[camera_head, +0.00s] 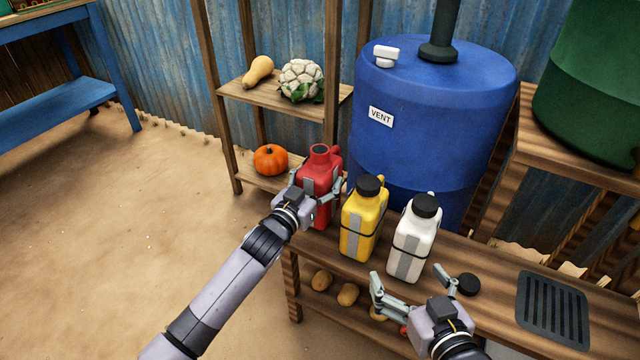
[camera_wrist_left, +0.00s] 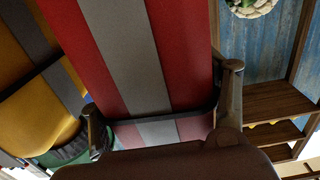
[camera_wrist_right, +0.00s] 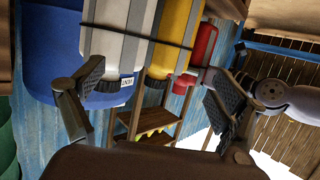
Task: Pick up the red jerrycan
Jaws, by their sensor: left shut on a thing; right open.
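The red jerrycan (camera_head: 319,165) has a grey stripe and an open neck, and is the leftmost of three jerrycans at the wooden bench. My left gripper (camera_head: 318,192) is shut on it, one finger on each side. In the left wrist view the red jerrycan (camera_wrist_left: 180,50) fills the middle, between the fingers (camera_wrist_left: 165,110). My right gripper (camera_head: 412,285) is open and empty in front of the white jerrycan. Its fingers also show in the right wrist view (camera_wrist_right: 150,95).
A yellow jerrycan (camera_head: 363,220) and a white jerrycan (camera_head: 413,240), both black-capped, stand right of the red one. A loose black cap (camera_head: 467,284) and a dark grate (camera_head: 553,309) lie on the bench. A blue barrel (camera_head: 430,120) stands behind; a shelf with a pumpkin (camera_head: 270,159) is at left.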

